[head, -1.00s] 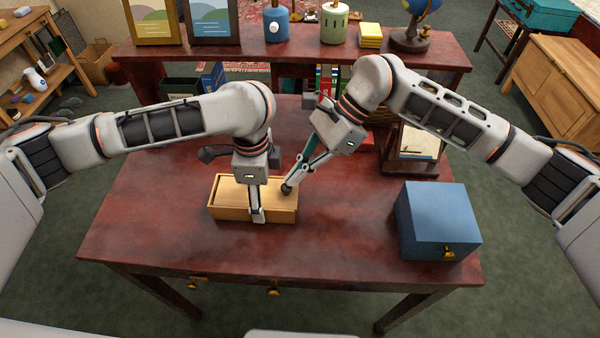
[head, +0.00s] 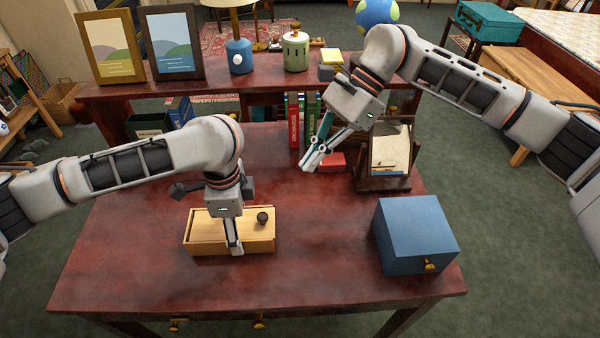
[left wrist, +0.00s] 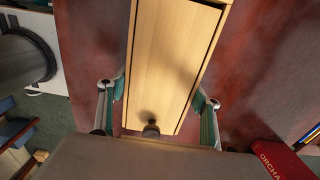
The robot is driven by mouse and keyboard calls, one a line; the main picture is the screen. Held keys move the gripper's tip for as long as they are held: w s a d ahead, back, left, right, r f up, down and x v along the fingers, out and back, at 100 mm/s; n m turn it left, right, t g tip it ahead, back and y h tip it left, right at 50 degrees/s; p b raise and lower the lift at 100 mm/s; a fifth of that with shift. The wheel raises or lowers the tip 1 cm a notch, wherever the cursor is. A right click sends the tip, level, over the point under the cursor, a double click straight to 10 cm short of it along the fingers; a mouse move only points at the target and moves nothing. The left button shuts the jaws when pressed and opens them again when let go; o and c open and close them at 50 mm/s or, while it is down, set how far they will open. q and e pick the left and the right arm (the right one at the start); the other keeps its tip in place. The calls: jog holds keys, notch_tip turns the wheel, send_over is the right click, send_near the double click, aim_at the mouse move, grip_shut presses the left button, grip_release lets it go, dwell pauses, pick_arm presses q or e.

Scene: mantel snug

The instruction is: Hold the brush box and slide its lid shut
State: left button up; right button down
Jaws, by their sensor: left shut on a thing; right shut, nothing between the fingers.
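The brush box (head: 204,246) is a pale wooden box lying lengthwise on the red-brown desk. Its flat lid (head: 215,217) lies in the top, with a dark round knob (head: 262,217) near the right end. My left gripper (head: 233,236) is shut across the box, one finger on its front side; the far finger is hidden in the head view. In the left wrist view both fingers flank the box (left wrist: 133,60), and the knob shows near the bottom. Any small lid gap at the right end is hard to tell. My right gripper (head: 312,164) is shut, empty and apart from the box.
A blue box (head: 415,235) with a brass knob stands at the desk's right. The desk's front and middle (head: 310,240) are clear.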

dwell(0.3)
pick_arm(q)
jog(key=o, duration=1.3)
jog(key=shift+o, duration=0.2)
jog(key=shift+r, duration=0.15)
